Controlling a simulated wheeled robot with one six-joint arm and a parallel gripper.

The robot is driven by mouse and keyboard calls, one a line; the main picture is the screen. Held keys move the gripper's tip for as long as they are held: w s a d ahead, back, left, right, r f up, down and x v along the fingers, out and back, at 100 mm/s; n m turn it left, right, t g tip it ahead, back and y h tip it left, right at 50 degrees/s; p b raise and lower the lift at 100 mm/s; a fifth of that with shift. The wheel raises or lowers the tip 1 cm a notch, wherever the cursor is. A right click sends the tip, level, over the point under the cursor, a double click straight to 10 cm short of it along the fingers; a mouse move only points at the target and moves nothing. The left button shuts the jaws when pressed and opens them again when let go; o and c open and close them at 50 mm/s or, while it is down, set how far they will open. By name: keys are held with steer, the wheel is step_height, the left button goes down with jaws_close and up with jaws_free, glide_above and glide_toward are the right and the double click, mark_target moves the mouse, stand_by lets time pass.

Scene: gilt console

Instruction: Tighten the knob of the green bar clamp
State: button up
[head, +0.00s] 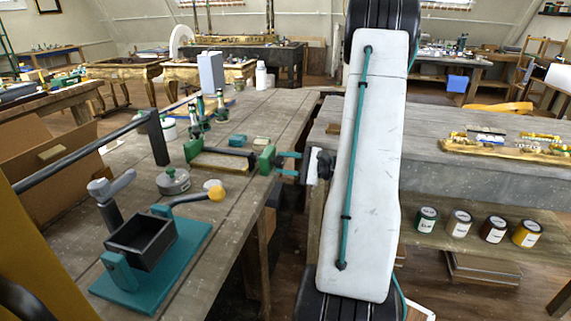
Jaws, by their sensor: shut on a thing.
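The green bar clamp (265,160) lies on the wooden workbench (95,230), near its right edge in the head view. Its two green ends stand at the left and right of a tan strip or block. My gripper (279,161) comes in from the right, level with the clamp's right end. Its teal fingers are shut on the clamp's knob at that end. The knob is mostly hidden between the fingers, so its turn and any gap in the clamp cannot be made out.
A teal-based fixture with a dark box (142,243), a yellow-ended handle (216,192) and a grey round container (173,181) stand nearer on the bench. Green bottles (221,106) stand behind the clamp. Several paint cans (459,223) sit on a shelf at right.

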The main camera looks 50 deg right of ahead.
steer(key=m, duration=0.5)
steer(key=shift+s+f+m, duration=0.1)
steer(key=shift+f+m, duration=0.1)
steer(key=shift+m, duration=0.1)
steer(key=m, duration=0.6)
steer(key=shift+a, duration=0.1)
steer(key=m, duration=0.6)
steer(key=shift+r+m, duration=0.1)
steer(key=shift+m, duration=0.2)
steer(key=m, duration=0.5)
steer(key=shift+m, duration=0.3)
